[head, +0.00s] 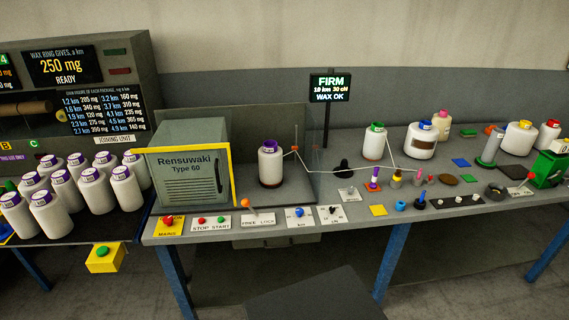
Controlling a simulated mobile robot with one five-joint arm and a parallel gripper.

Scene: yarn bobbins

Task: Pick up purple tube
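Purple shows in several places in the head view. A white yarn bobbin (270,165) with a purple tube end on top stands upright beside the grey Rensuwaki box. Several white bobbins (124,190) with purple tops stand close together at the left. I cannot tell which of these is the purple tube. My gripper is not in view.
The grey Rensuwaki box (188,175) stands left of the single bobbin. A thin white yarn runs from there past a dark knob (342,168) toward the green-topped bobbin (374,142). Buttons and levers line the bench front. Small pegs crowd the right.

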